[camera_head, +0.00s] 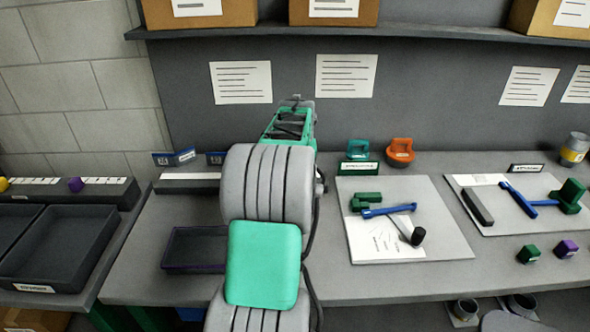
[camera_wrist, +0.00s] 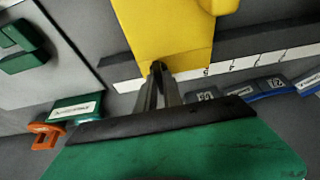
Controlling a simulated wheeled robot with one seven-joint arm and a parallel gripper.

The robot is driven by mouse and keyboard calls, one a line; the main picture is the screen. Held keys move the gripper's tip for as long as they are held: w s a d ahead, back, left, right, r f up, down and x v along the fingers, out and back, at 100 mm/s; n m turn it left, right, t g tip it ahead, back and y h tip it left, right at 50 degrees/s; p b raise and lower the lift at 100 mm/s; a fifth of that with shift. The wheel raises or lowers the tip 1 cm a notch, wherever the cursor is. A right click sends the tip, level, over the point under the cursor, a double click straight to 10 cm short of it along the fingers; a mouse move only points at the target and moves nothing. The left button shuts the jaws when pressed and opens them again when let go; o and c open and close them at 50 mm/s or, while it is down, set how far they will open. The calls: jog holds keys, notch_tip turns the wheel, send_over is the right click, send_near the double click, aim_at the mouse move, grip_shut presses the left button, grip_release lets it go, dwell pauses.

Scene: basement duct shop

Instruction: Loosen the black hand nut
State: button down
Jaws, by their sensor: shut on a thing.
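My gripper (camera_wrist: 159,72) shows in the wrist view with its narrow grey fingers close together. The fingertips meet the lower edge of a yellow piece (camera_wrist: 165,35), and the fingers are shut on it. The piece looms large in front of a dark rail with a white marked strip (camera_wrist: 240,68). I cannot make out a hand nut at the fingertips. In the head view my own arm hides the fingers and the yellow piece.
A dark empty tray (camera_head: 195,248) sits left of my arm. A grey board (camera_head: 430,190) with green and blue tools lies to the right. Teal and orange pieces (camera_head: 401,150) stand behind it. A shelf (camera_head: 400,32) with boxes runs above. Bare bench shows along the front.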

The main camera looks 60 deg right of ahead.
jog(key=shift+w+d+r, duration=0.1)
jog(key=shift+d+r, duration=0.05)
jog(key=shift+r, duration=0.1)
jog(key=c, duration=1.5)
grip_release()
jog(key=shift+f, duration=0.2)
jog(key=v, duration=0.7)
jog(key=shift+a+r, duration=0.2)
jog(key=shift+r, duration=0.15)
